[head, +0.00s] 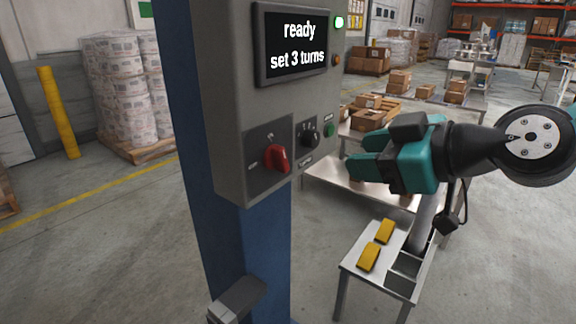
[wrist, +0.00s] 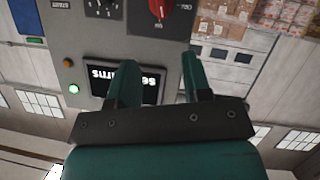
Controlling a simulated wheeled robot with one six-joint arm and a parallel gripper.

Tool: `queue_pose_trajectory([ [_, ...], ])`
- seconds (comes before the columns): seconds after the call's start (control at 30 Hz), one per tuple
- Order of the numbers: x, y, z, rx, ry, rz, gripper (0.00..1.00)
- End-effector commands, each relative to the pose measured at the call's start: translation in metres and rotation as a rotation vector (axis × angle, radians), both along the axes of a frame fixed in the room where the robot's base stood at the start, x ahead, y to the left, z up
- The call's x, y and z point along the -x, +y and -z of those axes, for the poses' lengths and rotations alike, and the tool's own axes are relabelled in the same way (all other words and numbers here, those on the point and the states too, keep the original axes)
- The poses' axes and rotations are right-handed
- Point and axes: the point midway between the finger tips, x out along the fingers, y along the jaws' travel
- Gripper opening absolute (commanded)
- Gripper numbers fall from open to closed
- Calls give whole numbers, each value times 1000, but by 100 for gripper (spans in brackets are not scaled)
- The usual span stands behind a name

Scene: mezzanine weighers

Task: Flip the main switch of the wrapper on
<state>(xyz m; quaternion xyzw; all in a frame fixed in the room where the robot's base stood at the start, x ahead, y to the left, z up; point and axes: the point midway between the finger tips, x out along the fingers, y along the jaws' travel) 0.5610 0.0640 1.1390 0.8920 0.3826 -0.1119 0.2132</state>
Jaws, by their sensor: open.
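The wrapper's control box (head: 228,110) is grey and fixed to a blue column. Its red rotary main switch (head: 277,158) sits on a dark plate at the lower left of the panel; the labels around it are too small to read. The switch also shows upside down at the top of the wrist view (wrist: 160,10). The display (head: 291,42) is lit and reads "ready set 3 turns". My gripper (head: 357,155) is open and empty, in front of the panel and to the right of the switch, apart from it. Its two teal fingers (wrist: 157,65) point towards the panel.
A black knob (head: 310,138) and green button (head: 329,130) sit right of the switch. A green lamp (head: 339,21) is lit. Wrapped pallets (head: 121,92) and a yellow post (head: 58,113) stand at left.

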Motion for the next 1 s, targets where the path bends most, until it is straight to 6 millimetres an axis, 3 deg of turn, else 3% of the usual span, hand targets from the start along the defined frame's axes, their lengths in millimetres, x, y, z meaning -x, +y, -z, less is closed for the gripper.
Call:
queue_pose_trajectory([
  [0.23,-18,19,6,1,9,-5,45],
  [0.73,-93,89,49,2,6,-4,45],
  [1.0,-113,107,60,1,5,-2,45],
])
